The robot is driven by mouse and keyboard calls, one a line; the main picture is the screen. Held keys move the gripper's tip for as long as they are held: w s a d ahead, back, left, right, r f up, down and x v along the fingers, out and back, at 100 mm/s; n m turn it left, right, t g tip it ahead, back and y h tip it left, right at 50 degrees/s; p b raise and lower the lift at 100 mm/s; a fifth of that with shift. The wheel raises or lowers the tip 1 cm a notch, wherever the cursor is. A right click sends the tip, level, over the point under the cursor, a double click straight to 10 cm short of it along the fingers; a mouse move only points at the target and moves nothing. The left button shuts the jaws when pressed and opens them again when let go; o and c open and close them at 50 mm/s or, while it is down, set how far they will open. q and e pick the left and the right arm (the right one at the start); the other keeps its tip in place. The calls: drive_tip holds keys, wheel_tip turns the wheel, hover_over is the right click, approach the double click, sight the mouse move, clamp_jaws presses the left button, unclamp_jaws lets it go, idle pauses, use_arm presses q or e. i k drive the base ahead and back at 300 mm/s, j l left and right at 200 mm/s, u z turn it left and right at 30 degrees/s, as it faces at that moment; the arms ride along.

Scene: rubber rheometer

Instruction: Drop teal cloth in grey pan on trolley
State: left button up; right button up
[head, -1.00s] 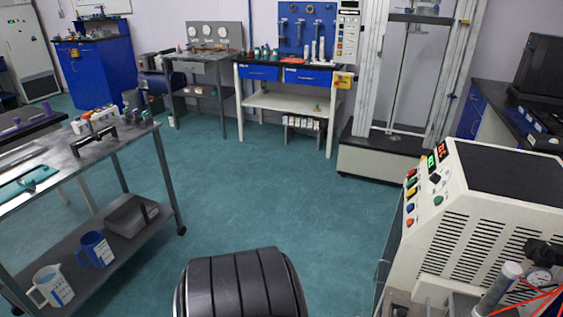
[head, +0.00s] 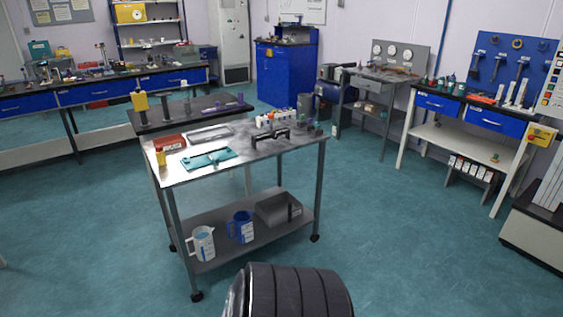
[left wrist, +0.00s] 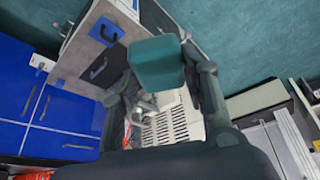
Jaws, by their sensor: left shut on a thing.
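My left gripper (left wrist: 160,78) shows in the left wrist view, shut on a folded teal cloth (left wrist: 157,61) held up between its fingers. The head view shows neither of my grippers. The trolley (head: 262,150) stands left of centre in the head view, with a metal top and a lower shelf. A shallow grey tray (head: 196,138) lies on its top and a deeper grey open container (head: 268,214) sits on its lower shelf; I cannot tell which is the pan. A flat teal piece (head: 200,161) lies on the top near the front.
The trolley top also bears a red box (head: 170,143) and a rack of small bottles (head: 278,119). A white jug (head: 203,243) and a blue jug (head: 242,227) stand on its lower shelf. The floor (head: 400,235) to the right of the trolley is clear.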

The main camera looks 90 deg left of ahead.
sight(276, 213)
drive_tip(key=j+u, duration=0.15)
drive_tip(key=u, duration=0.3)
drive_tip(key=i+j+u, duration=0.1)
drive_tip(key=u, duration=0.4)
drive_tip(key=i+j+u, duration=0.1)
drive_tip(key=u, duration=0.35)
drive_tip(key=i+j+u, duration=0.15)
drive_tip(key=u, duration=0.3)
